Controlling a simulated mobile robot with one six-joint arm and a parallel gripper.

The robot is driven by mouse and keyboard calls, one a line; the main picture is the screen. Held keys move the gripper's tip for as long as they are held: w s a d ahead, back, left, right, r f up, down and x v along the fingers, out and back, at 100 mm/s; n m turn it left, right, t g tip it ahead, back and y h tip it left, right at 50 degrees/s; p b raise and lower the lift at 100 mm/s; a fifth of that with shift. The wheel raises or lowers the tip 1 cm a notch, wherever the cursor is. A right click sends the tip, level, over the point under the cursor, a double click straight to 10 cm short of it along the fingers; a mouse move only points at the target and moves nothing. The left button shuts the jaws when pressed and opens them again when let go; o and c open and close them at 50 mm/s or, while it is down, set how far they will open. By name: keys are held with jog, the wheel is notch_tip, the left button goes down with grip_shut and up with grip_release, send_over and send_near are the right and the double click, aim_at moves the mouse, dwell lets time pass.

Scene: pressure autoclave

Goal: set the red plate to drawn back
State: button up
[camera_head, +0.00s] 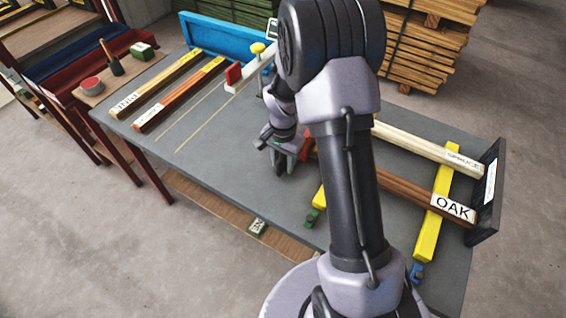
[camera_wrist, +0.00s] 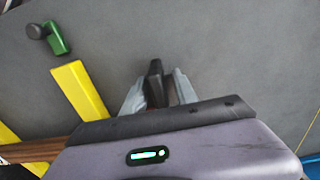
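A red block-like plate (camera_head: 233,75) shows in the head view at the near left end of a pale bar, beside the blue fence. A second red part (camera_head: 307,146) shows just right of my gripper, partly hidden by my arm; I cannot tell which of the two is the task's plate. My gripper (camera_head: 280,160) is low over the middle of the grey table, pointing down. In the wrist view, my gripper (camera_wrist: 158,88) has its grey fingers apart with a dark upright piece (camera_wrist: 154,80) between them. I cannot tell whether they grip it.
Labelled wooden bars lie at the table's left, with OAK (camera_head: 452,207) and SPRUCE (camera_head: 462,161) bars at the right over yellow rails (camera_head: 433,225). A green clamp (camera_wrist: 58,38) stands near a yellow rail. The grey tabletop (camera_head: 215,140) left of my gripper is clear.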

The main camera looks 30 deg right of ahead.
grip_shut()
dwell(1.3)
